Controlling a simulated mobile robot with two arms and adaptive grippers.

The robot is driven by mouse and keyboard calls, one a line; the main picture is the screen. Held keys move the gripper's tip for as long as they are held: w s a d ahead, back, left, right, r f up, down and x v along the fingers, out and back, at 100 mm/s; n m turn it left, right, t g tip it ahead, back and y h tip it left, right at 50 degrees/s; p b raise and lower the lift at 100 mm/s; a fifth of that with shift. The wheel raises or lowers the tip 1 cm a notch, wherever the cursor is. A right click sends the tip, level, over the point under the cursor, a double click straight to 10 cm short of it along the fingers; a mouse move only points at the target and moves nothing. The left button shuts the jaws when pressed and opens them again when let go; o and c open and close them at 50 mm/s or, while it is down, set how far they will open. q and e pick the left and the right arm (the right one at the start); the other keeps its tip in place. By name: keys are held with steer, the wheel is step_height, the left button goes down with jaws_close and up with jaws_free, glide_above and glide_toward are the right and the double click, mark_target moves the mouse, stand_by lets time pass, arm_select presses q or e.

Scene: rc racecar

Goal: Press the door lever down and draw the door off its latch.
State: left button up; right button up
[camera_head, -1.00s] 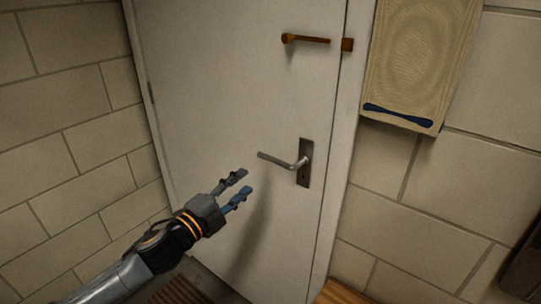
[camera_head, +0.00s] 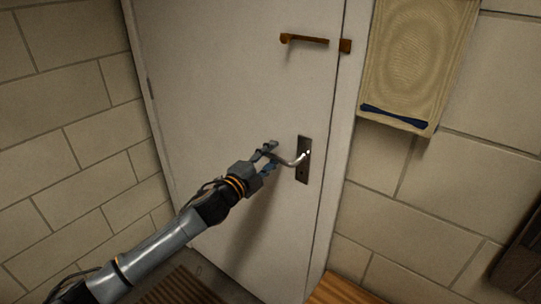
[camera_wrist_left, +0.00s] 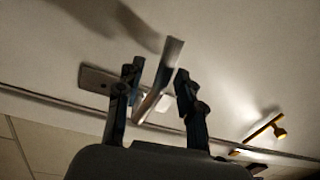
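The white door (camera_head: 225,75) stands in its frame and looks shut. Its metal lever (camera_head: 292,162) sticks out leftward from a dark plate (camera_head: 304,160) near the door's right edge. My left gripper (camera_head: 270,157) is at the free end of the lever. In the left wrist view the lever (camera_wrist_left: 160,85) passes between the two fingers of the gripper (camera_wrist_left: 158,82), which stand apart on either side of it. A gap shows between the lever and the right finger; contact with the left finger cannot be told. My right gripper is not in view.
An orange-brown latch bar (camera_head: 305,39) is on the door above the lever. A tan panel (camera_head: 418,60) with a dark blue strip hangs on the block wall to the right. Wooden slats (camera_head: 338,291) lie low at the frame's right. Block wall stands close on the left.

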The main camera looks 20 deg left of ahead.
arm_select(q)
jaws_close()
stand_by(0.3)
step_height(320, 180, down, 2)
steer(key=n, duration=0.4)
steer(key=shift+d+f, duration=0.1)
steer(key=shift+d, duration=0.05)
steer(key=shift+s+d+f+n+y+p, duration=0.1)
steer(key=shift+d+f+n+y+p, duration=0.2)
steer(key=shift+n, duration=0.4)
steer(key=shift+s+a+f+n+h+p, duration=0.1)
steer(key=shift+f+n, duration=0.25)
steer(key=shift+n, duration=0.35)
steer(key=shift+d+f+n+y+p, duration=0.2)
steer(key=shift+f+n, duration=0.15)
steer(key=shift+n, duration=0.35)
